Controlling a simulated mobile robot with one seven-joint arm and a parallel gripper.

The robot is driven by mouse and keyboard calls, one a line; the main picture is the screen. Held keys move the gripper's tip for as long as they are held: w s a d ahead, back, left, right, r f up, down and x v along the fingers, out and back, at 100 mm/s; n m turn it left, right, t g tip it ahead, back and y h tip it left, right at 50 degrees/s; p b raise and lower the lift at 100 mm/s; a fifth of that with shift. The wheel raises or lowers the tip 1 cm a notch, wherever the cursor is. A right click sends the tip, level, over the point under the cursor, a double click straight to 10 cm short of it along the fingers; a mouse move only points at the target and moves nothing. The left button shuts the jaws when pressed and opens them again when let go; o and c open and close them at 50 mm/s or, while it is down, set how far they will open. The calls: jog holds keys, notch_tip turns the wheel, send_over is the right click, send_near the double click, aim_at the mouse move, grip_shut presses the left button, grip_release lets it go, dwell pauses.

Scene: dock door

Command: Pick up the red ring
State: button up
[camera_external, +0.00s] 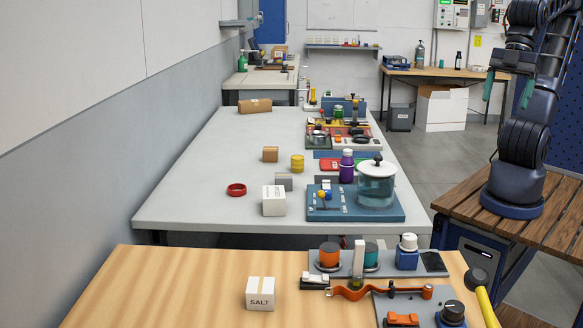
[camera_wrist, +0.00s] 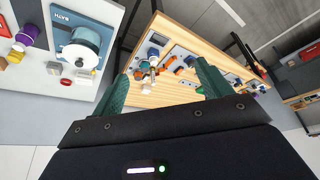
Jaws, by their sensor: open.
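The red ring (camera_external: 236,189) lies flat on the long grey table (camera_external: 195,195), near its left side and left of a white box (camera_external: 274,201). It also shows small at the left of the wrist view (camera_wrist: 66,82), next to the white box. My gripper (camera_external: 506,100) is up at the right, high above the floor and the wooden-slatted stand, far from the ring. Its two green fingers are apart with nothing held between them, as the wrist view (camera_wrist: 162,75) also shows.
A grey block (camera_external: 284,182), yellow cylinder (camera_external: 297,164) and brown box (camera_external: 270,154) stand behind the ring. A blue board (camera_external: 330,210) with a lidded glass pot (camera_external: 376,184) lies to its right. The table left of the ring is clear. A wooden bench (camera_external: 170,285) stands in front.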

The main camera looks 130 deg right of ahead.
jog(key=w+d+r+m, duration=0.1)
jog(key=w+d+m, duration=0.1)
jog(key=w+d, duration=0.45)
jog(key=w+d+r+m, duration=0.1)
jog(key=w+d+m, duration=0.25)
jog(key=w, duration=0.55)
jog(key=w+d+f+m+g+h, duration=0.1)
jog(key=w+d+f+m+h, duration=0.2)
jog(key=w+d, duration=0.95)
jog(key=w+d+f+m, duration=0.2)
jog(key=d+f, duration=0.3)
jog(key=d, duration=0.4)
jog(key=w+d+f+m, duration=0.1)
jog(key=w+d+f, duration=0.1)
jog(key=d+f, duration=0.5)
jog(key=d+f+m, duration=0.1)
jog(key=d+f, duration=0.5)
jog(key=d, duration=0.1)
jog(key=w+d+f+m+g+h, duration=0.1)
jog(key=d+f, duration=0.6)
jog(key=d, duration=0.1)
jog(key=d+f+m+g, duration=0.1)
jog(key=d+f, duration=0.6)
jog(key=d, duration=0.1)
jog(key=shift+w+d+f, duration=0.1)
jog(key=shift+w+d, duration=0.1)
jog(key=shift+w, duration=0.15)
jog(key=shift+c, duration=0.5)
jog(key=c, duration=0.9)
